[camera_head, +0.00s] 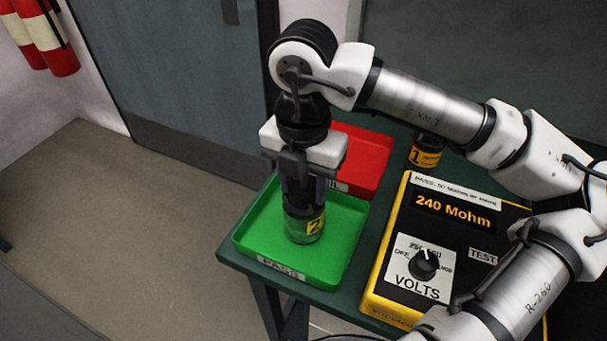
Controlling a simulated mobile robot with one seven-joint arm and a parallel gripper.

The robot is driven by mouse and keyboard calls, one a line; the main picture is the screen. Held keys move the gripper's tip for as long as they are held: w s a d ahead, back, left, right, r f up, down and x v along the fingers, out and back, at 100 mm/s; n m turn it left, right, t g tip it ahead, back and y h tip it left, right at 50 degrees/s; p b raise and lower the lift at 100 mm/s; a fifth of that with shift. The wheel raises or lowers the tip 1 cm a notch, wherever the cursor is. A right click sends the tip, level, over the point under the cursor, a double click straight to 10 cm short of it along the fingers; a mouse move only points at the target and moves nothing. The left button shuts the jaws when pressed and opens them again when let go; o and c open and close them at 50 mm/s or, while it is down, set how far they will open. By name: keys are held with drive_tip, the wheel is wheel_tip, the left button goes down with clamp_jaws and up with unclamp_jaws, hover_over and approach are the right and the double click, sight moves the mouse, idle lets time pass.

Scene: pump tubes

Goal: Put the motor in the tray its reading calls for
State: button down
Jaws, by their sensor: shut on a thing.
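My gripper (303,190) points down over the green tray (256,252), shut on a motor with a yellow label "2" (304,226). The motor is upright, its lower end inside the green tray's outline. I cannot tell whether it touches the tray floor. The green tray's front label appears to read "PASS". A red tray (372,160) lies behind it, partly hidden by my gripper. The yellow tester (385,296) shows "240 Mohm" on its display (453,211). A label above the display seems to read "PASS: 50 Mohm or more".
A second motor labelled "1" (425,157) stands behind the tester, partly hidden by my arm. The tester has a VOLTS dial (424,264) and a TEST marking. The trays sit near the left edge of the dark green table; open floor (130,235) lies beyond.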

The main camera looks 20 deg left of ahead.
drive_tip(key=shift+f, duration=0.1)
drive_tip(key=c, duration=0.7)
unclamp_jaws()
drive_tip(key=shift+c, duration=0.2)
wheel_tip(320, 180, up, 12)
